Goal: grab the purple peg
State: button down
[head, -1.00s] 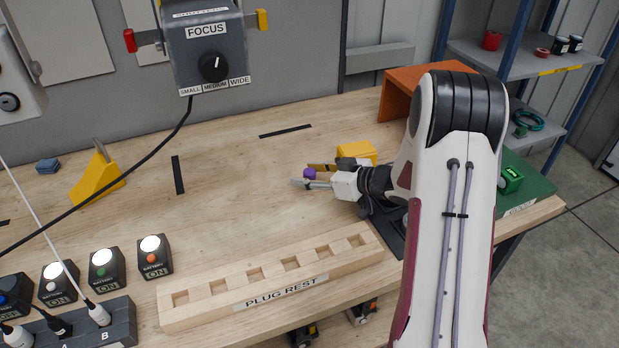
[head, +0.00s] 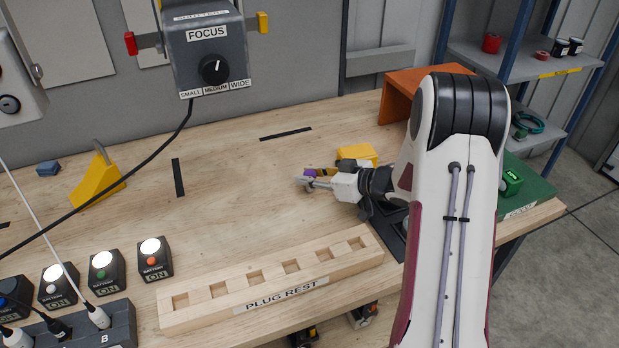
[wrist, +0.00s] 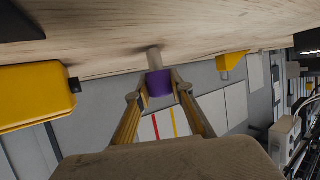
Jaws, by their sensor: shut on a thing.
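The purple peg (head: 310,173) shows as a small patch between my fingers over the middle of the workbench. In the wrist view the purple peg (wrist: 159,84) is a short cylinder with a paler, narrower end against the wooden surface. My gripper (head: 306,179) lies low and points left, shut on the peg. In the wrist view its two fingers (wrist: 158,89) press the peg from both sides. My fingers hide part of the peg in the head view; I cannot tell whether it still touches the bench.
A yellow block (head: 357,153) stands close behind my gripper. The wooden plug rest (head: 345,265) with empty square holes lies in front. A yellow wedge (head: 95,183) and several batteries (head: 154,258) are at left. An orange stand (head: 400,88) is behind my arm.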

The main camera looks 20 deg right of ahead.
aim_at(310, 172)
jog(key=shift+r, duration=4.85)
